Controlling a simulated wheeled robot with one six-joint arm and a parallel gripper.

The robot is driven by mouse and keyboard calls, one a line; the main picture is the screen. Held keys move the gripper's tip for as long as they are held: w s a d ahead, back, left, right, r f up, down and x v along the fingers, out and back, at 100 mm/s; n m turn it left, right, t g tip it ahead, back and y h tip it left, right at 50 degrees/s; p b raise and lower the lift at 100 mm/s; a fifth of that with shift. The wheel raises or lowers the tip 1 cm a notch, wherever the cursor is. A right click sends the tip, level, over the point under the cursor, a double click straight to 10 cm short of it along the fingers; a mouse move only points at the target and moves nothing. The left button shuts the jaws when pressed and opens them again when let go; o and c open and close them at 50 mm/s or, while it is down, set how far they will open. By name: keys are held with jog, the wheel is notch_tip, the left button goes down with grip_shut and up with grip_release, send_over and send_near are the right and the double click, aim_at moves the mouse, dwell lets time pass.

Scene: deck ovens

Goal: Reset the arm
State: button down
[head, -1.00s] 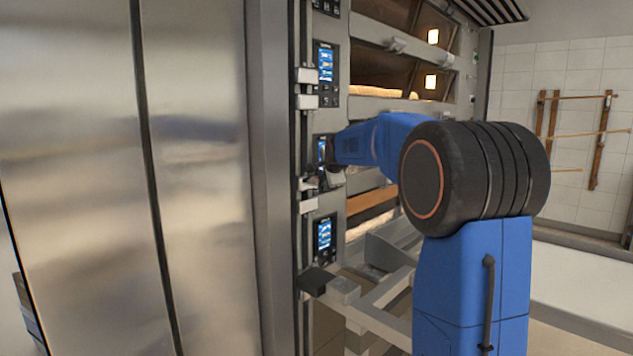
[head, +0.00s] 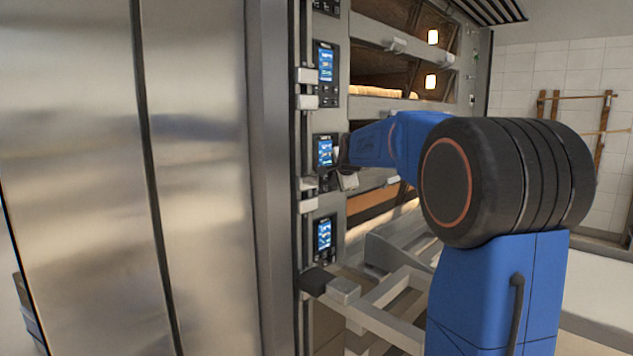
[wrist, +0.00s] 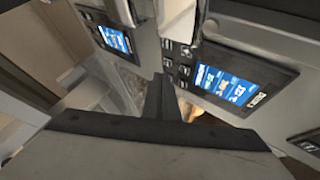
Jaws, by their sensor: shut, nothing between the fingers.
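My gripper shows in the wrist view (wrist: 168,98) as dark fingers, shut and empty, in front of the oven's control column. In the head view my blue arm reaches left toward the deck oven (head: 392,105), and its end is close to the middle control panel (head: 325,152). The fingers are mostly hidden or too small to make out there. In the wrist view a lit panel (wrist: 232,86) is right of the fingers and another (wrist: 115,38) is at upper left. I cannot tell whether the fingers touch the column.
A tall steel cabinet (head: 70,180) fills the left. A lower panel (head: 323,235) and a light metal frame (head: 385,310) stand below my arm. Lit decks (head: 385,92) with bread are above. A wooden rack (head: 600,120) hangs on the tiled wall at right.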

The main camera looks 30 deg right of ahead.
dwell(0.4)
jog(key=s+a+f+n+g+y, duration=0.1)
jog(key=s+a+f+n, duration=0.2)
jog(key=s+a, duration=0.35)
jog(key=s+a+f+n+g, duration=0.1)
jog(key=s+a+f+n, duration=0.2)
jog(key=s, duration=0.6)
jog(key=s+a+f+n+g+y, duration=0.1)
jog(key=s+a+f+n, duration=0.1)
jog(key=s+a+n, duration=0.35)
jog(key=s+a+f+n+g, duration=0.1)
jog(key=s+a+f+n, duration=0.1)
jog(key=s+f, duration=0.3)
jog(key=s+a+f+n+g, duration=0.1)
jog(key=s+f, duration=0.4)
jog(key=s, duration=0.9)
jog(key=s+a+f+n+g, duration=0.1)
jog(key=s+a+f+n, duration=0.3)
jog(key=s, duration=0.6)
jog(key=shift+s+f+n+y, duration=0.15)
jog(key=shift+f+n+y, duration=0.35)
jog(key=shift+f, duration=0.45)
